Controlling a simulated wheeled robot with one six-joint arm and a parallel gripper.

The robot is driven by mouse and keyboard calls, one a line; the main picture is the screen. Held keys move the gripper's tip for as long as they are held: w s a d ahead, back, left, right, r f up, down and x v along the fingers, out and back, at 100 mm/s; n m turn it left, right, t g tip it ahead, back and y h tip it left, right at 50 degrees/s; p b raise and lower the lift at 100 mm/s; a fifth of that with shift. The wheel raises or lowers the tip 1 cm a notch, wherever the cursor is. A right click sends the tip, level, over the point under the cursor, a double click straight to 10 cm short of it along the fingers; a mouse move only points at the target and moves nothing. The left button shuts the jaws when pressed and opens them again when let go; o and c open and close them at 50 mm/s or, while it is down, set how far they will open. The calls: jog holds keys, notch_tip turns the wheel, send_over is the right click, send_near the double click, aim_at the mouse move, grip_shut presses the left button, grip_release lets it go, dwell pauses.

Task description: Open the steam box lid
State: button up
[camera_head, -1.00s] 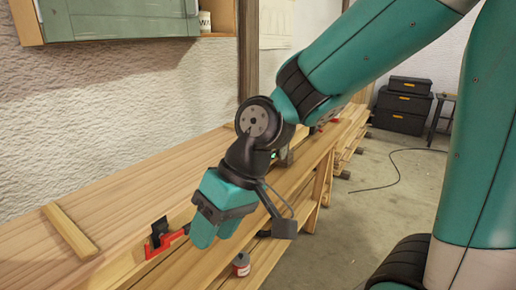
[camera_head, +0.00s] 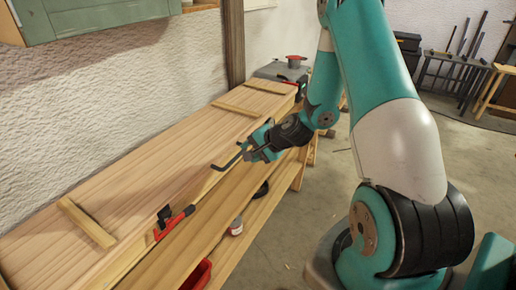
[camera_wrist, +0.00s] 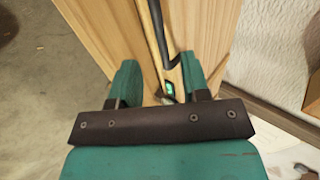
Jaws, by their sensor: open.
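The steam box is a long wooden box along the wall. Its plank lid (camera_head: 150,165) lies flat and closed, with wooden battens across the top. A red and black clamp (camera_head: 172,222) sits on its front edge. A dark bent handle (camera_head: 229,161) stands out from the front, and it also shows in the wrist view (camera_wrist: 157,32). My gripper (camera_head: 252,150) is at the box's front side by this handle. In the wrist view my gripper (camera_wrist: 160,68) is open, with the handle between its teal fingers; I cannot tell whether they touch it.
A green cabinet (camera_head: 95,16) hangs over the near left of the box. A lower wooden shelf (camera_head: 225,255) runs below the front, with a small can (camera_head: 236,226) and a red item (camera_head: 197,275). A grey machine (camera_head: 283,72) stands at the far end.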

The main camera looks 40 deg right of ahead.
aim_at(237, 158)
jog(key=b+x, duration=0.2)
jog(key=x, duration=0.6)
jog(key=shift+s, duration=0.1)
